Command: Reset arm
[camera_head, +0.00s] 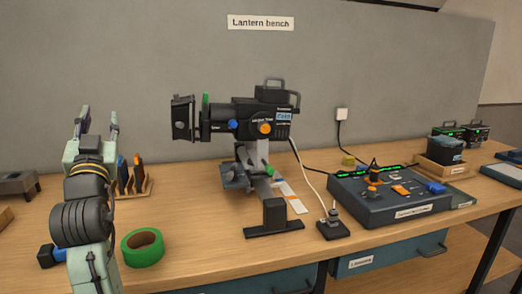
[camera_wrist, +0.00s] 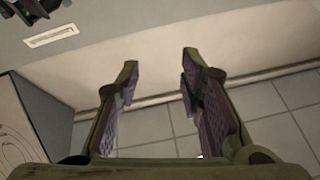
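My gripper (camera_head: 99,122) stands raised at the left of the bench in the head view, its two fingers pointing up. The fingers are apart and nothing shows between them. In the wrist view the open gripper (camera_wrist: 158,75) has a clear gap, with a pale wall or panel and grey floor tiles behind it. It touches nothing that I can see. My arm hides part of the bench's left side.
On the wooden bench (camera_head: 190,262) are a green tape roll (camera_head: 142,248), a black stage lantern (camera_head: 255,120) on a stand, a fader console (camera_head: 400,197) and a small wooden rack (camera_head: 133,185). A grey panel (camera_head: 130,60) stands behind. Space above the bench's left is free.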

